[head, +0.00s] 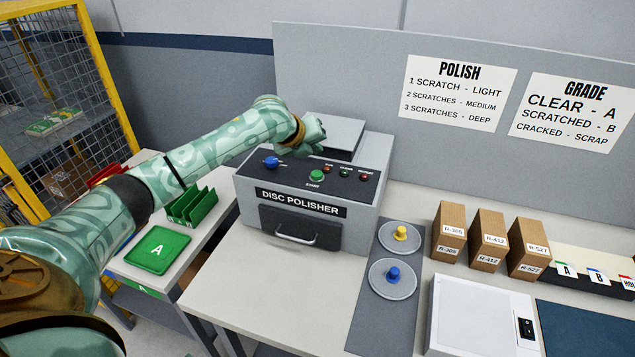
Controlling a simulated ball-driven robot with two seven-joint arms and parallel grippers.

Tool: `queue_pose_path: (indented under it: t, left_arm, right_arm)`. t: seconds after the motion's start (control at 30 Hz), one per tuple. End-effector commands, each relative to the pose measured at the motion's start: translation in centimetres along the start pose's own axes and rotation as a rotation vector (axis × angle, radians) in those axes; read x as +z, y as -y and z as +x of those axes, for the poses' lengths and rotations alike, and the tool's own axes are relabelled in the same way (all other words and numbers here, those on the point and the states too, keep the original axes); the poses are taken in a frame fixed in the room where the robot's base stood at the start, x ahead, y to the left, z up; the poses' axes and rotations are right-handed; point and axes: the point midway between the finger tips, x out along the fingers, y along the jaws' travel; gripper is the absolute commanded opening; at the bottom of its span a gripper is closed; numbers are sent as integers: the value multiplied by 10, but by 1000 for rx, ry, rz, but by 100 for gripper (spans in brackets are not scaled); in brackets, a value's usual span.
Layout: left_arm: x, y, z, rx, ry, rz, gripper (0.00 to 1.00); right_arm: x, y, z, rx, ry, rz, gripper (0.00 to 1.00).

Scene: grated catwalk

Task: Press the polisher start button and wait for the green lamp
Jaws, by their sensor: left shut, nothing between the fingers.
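The disc polisher (352,223) is a grey box on the bench with a dark control panel on top. The green start button (316,175) sits on the panel, right of a blue knob (271,162). Three small lamps run along the panel's back right; the middle one, the green lamp (346,173), looks dark green, and I cannot tell whether it is lit. My left gripper (308,148) is shut and empty, above the panel's back edge, behind and above the button and apart from it. My right gripper is out of view.
Discs on a yellow spindle (400,233) and a blue spindle (393,275) stand on a grey mat right of the polisher. Brown boxes (487,240) and a white device (482,315) lie further right. A green tray (158,250) is at left. The bench front is clear.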

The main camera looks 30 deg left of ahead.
Motion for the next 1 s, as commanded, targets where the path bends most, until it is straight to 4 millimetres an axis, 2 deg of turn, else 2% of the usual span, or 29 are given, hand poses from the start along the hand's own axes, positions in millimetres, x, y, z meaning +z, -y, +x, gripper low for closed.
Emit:
queue_pose_path:
  t: [0.03,0.17,0.43,1.0]
  left_arm:
    - [-7,-7,10,0,-1,0,0]
    - [-15,-15,21,1,-1,1,0]
    - [-24,-23,33,0,0,-1,0]
    - [-24,-24,33,-1,0,0,0]
  right_arm:
    - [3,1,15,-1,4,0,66]
    - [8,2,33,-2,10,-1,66]
    - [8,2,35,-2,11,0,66]
    - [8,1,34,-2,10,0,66]
